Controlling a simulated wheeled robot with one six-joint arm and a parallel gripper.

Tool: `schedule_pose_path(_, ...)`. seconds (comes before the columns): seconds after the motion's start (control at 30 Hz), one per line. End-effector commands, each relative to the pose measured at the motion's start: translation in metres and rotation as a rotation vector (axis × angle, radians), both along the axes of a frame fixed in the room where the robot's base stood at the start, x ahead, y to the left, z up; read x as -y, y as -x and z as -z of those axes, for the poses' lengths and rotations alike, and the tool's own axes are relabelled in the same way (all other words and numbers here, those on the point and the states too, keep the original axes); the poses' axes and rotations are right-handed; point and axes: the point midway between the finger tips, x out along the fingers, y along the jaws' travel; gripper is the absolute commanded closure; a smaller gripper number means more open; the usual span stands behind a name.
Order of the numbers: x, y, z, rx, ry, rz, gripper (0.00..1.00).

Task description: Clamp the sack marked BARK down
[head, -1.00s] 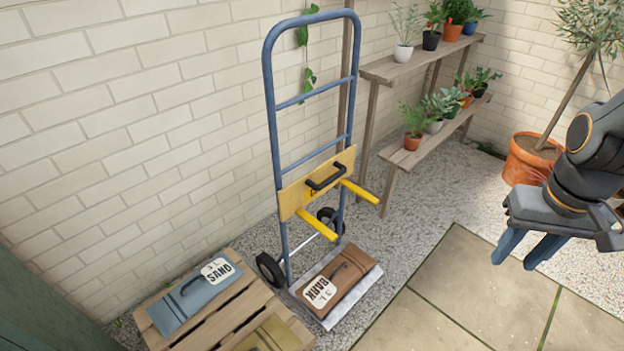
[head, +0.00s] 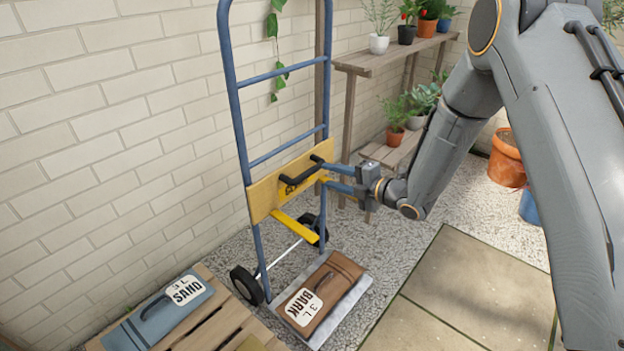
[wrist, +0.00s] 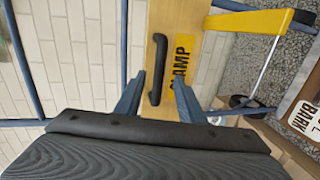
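The brown BARK sack (head: 336,282) lies flat on the metal toe plate (head: 352,303) of a blue hand truck (head: 242,130). Its label (wrist: 302,118) shows at the right edge of the wrist view. Above it, a wooden clamp board (head: 262,198) with a black handle (head: 303,175) and yellow arms (head: 298,224) sits across the truck's uprights, well clear of the sack. My gripper (head: 322,174) is at the board's right end, by the handle. In the wrist view its blue fingers (wrist: 158,92) are apart, one to each side of the handle, with nothing gripped.
The SAND sack (head: 158,312) lies on a wooden pallet (head: 215,332) at lower left. A plant shelf (head: 350,68) with several pots stands behind my arm. A brick wall (head: 110,150) is close behind the truck. Paving (head: 475,285) at right is clear.

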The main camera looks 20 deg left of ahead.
Motion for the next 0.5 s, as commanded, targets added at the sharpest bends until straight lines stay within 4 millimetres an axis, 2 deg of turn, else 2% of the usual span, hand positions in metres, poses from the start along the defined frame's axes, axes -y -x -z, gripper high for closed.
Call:
schedule_pose_path(0.17, -0.016, 0.002, 0.005, 0.035, -0.017, -0.040, 0.64)
schedule_pose_path(0.5, -0.061, -0.017, 0.015, 0.033, -0.017, -0.038, 0.64)
